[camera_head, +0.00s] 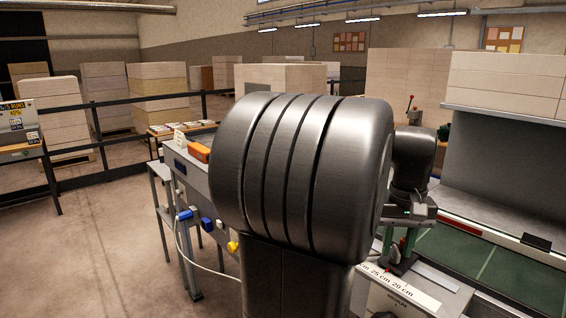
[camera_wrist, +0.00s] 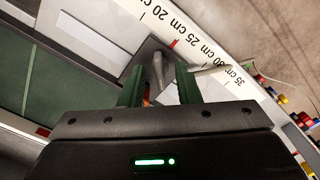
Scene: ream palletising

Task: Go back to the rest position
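My gripper (camera_head: 400,248) shows in the head view at the right of centre, pointing down over the near end of a machine bench. In the wrist view my gripper (camera_wrist: 160,82) has two dark green fingers standing apart with a gap between them. A grey lever-like part (camera_wrist: 158,68) on a grey plate shows between and beyond the fingers; I cannot tell whether they touch it. Something orange shows low in the gap. My own arm link hides much of the head view's middle.
A white ruler strip (camera_head: 402,279) marked in centimetres runs along the bench beside a green bed (camera_head: 486,262). A side table with an orange box (camera_head: 199,152) stands left of my arm. Black railings (camera_head: 75,183) and paper stacks (camera_head: 158,90) stand behind. The left floor is clear.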

